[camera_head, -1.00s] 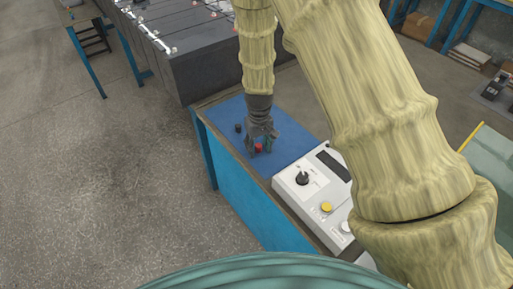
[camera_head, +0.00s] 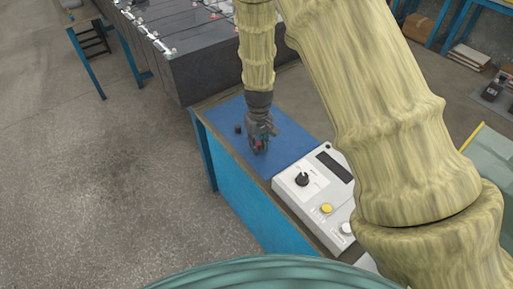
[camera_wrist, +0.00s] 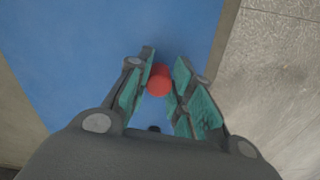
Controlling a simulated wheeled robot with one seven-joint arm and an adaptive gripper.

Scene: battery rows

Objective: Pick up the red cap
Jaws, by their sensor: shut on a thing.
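The red cap (camera_wrist: 159,80) is small and round. It sits between the two green-padded fingers of my gripper (camera_wrist: 161,82) in the wrist view, with a pad close on each side. In the head view my gripper (camera_head: 259,149) points down over the blue mat, and only a bit of red shows between its fingers. My gripper is shut on the red cap. Whether the cap touches the mat or is clear of it I cannot tell.
A blue mat (camera_head: 283,134) covers the bench top. A black cap (camera_head: 238,128) stands left of my gripper. A white control box (camera_head: 297,195) with a knob and yellow button stands at the right. Dark battery blocks (camera_head: 205,69) stand behind the bench.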

